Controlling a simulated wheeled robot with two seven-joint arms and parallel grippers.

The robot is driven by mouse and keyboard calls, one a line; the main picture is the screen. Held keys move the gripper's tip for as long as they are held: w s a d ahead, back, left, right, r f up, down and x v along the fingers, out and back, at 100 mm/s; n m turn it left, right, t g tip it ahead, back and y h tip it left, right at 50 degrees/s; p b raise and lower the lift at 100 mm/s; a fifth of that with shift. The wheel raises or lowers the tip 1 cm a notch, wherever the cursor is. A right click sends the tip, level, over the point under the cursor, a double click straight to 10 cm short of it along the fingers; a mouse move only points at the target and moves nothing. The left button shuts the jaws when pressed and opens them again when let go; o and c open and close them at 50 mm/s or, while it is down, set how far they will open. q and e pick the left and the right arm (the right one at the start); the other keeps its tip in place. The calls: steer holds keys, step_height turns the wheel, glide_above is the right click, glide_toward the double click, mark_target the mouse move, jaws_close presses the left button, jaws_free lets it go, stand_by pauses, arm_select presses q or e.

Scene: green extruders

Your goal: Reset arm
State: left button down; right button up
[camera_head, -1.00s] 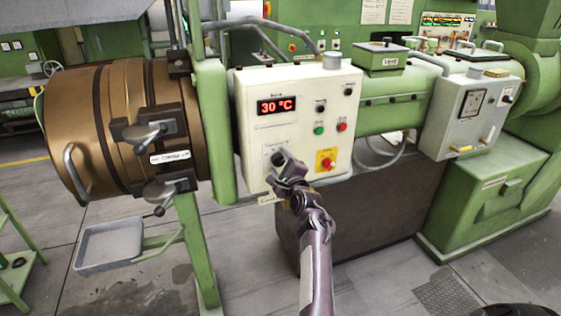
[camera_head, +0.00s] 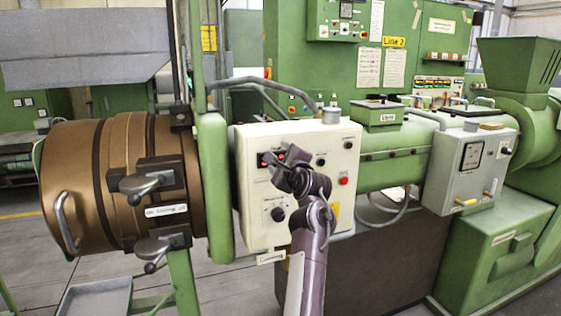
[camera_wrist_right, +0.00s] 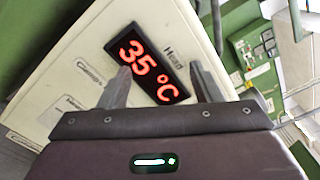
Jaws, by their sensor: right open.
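My right arm comes up from the bottom of the head view. Its gripper (camera_head: 285,170) is in front of the cream control box (camera_head: 330,150) and partly covers the red temperature display. In the right wrist view the two fingers of the right gripper (camera_wrist_right: 160,90) stand apart with nothing between them. Beyond them the display (camera_wrist_right: 147,65) reads 35 °C. The dark round knob (camera_head: 278,214) on the box is below the gripper and apart from it. My left gripper is not in view.
The bronze barrel (camera_head: 110,180) with clamp handles is on the left. A grey box with a gauge (camera_head: 470,165) is on the right. A grey tray (camera_head: 97,298) is at the lower left. Open floor (camera_head: 215,285) shows near the bottom.

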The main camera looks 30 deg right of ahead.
steer(key=shift+s+r, duration=0.2)
steer(key=shift+r, duration=0.45)
steer(key=shift+w+f, duration=0.1)
